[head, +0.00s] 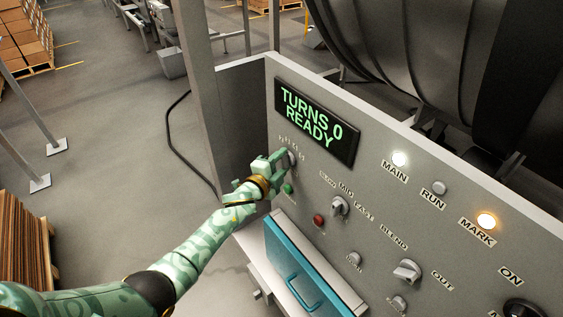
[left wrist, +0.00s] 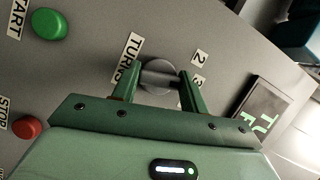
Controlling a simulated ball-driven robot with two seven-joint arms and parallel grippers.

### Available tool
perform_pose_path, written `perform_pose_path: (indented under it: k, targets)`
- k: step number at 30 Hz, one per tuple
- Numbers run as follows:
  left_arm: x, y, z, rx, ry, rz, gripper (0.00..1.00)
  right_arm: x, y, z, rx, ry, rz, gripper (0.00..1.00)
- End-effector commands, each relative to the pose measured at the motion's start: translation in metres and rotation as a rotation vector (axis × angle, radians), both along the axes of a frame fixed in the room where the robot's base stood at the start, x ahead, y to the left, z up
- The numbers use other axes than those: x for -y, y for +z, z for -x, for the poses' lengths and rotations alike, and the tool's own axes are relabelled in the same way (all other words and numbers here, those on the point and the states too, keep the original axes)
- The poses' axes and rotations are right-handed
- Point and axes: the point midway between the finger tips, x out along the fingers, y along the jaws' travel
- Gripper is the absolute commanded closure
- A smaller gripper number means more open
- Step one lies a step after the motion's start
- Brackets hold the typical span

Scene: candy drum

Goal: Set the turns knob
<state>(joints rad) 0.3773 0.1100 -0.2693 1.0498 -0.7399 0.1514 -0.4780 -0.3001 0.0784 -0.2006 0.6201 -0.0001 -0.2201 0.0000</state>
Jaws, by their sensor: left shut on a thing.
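The turns knob (left wrist: 158,77) is a round grey dial with a raised grip bar, next to a TURNS label (left wrist: 128,60) in the left wrist view. My left gripper (left wrist: 155,82) is shut on the knob, one finger on each side of it. In the head view my left gripper (head: 276,166) is at the panel, below the display, and mostly hides the knob. The display (head: 315,121) reads "TURNS 0 READY". The numbers 2 and 3 show beside the knob in the left wrist view; the knob's exact setting is hard to tell. My right gripper is not in view.
A green START button (left wrist: 49,23) and a red STOP button (left wrist: 27,127) are near the gripper. The speed knob (head: 339,206) and blend knob (head: 407,270) stick out further right. A blue drawer (head: 294,268) lies below. The MAIN and MARK lamps are lit.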

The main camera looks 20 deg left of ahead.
Motion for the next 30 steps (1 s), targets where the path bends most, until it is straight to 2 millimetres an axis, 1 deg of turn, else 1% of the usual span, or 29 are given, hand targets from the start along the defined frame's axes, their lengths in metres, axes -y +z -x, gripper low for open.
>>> perform_pose_path:
  k: [3,4,5,6,14,17,20,23,24,30]
  targets:
    - [-0.001,-0.002,0.001,-0.003,0.001,-0.001,0.79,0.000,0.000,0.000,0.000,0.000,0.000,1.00]
    - [-0.001,-0.002,0.001,-0.003,0.001,-0.001,0.48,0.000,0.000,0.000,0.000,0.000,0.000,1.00]
    - [-0.001,-0.002,0.001,-0.003,0.001,-0.001,0.40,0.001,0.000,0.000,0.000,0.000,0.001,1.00]
    - [-0.001,-0.002,0.001,-0.003,0.000,-0.001,0.35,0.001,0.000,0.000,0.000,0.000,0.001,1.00]
    - [0.000,-0.001,0.001,-0.001,0.001,-0.001,0.35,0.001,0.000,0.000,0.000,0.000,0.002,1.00]
    - [-0.003,0.000,0.007,-0.001,0.001,-0.001,0.35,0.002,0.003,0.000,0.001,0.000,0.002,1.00]
    - [-0.007,0.003,0.022,-0.002,0.000,-0.002,0.35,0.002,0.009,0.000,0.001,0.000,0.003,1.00]
    - [-0.014,0.005,0.046,-0.002,0.000,-0.003,0.35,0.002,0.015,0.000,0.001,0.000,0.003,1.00]
    - [-0.017,0.006,0.057,-0.003,0.000,-0.003,0.35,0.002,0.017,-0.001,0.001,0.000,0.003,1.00]
    - [-0.032,0.010,0.109,-0.004,-0.001,-0.002,0.35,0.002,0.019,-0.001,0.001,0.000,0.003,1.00]
